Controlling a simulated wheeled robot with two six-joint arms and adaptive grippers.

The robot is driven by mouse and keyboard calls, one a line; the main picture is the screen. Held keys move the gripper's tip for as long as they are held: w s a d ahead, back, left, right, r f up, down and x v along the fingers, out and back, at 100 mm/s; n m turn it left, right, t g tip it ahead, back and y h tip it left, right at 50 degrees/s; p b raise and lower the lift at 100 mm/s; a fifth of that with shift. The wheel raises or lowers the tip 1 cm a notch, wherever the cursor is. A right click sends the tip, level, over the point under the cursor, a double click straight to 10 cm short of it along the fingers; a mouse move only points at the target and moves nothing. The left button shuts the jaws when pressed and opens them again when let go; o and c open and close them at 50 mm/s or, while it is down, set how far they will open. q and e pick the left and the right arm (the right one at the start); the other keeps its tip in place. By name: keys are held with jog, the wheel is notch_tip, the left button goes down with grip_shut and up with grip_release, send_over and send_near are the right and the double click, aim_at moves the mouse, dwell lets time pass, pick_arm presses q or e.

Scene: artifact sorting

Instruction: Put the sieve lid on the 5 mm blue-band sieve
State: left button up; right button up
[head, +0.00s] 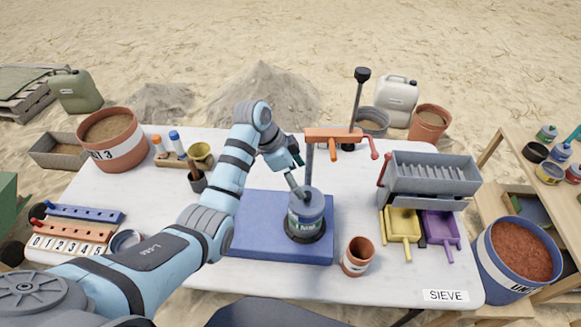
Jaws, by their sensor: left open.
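A round stack (303,226) stands upright on the blue mat (262,243). It has a blue-grey body, a label I cannot read clearly and a dark base. A flat grey disc (312,202), which looks like the sieve lid, forms its top and appears seated level. My left gripper (299,190) is open, pointing down from above, with its fingertips at the disc's upper side. I cannot tell whether they touch it. A blue band cannot be made out for certain. My right gripper is not in view.
An orange clamp stand (335,134) rises close behind the stack. A terracotta cup (358,256) stands to its right. A grey riffle box (432,178) with yellow (402,224) and purple (440,228) scoops fills the right side. A round metal dish (125,241) lies left, partly behind my arm.

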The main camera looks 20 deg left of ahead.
pick_arm(q)
jog(key=v, duration=0.6)
jog(key=shift+a+r, duration=0.2)
jog(key=shift+r, duration=0.05)
jog(key=shift+s, duration=0.15)
jog(key=s+a+f+n+y, duration=0.1)
jog(key=s+f+n, duration=0.2)
jog(key=s+f, duration=0.45)
jog(key=s+a+f+n+t+y, duration=0.15)
jog(key=s+f+n, duration=0.25)
jog(key=s, duration=0.7)
jog(key=s+a+f+n+y, duration=0.3)
jog(key=s+n, duration=0.2)
jog(key=s, duration=0.6)
notch_tip(320, 180, down, 20)
jog(key=s+a+g+b, duration=0.1)
jog(key=a+b, duration=0.1)
jog(key=s+f+g+b, duration=0.1)
jog(key=s+f+b, duration=0.1)
jog(key=s+f, duration=1.2)
notch_tip(320, 180, down, 3)
jog(key=shift+s+a+r, duration=0.2)
jog(key=shift+s+a, duration=0.1)
jog(key=shift+s, duration=0.05)
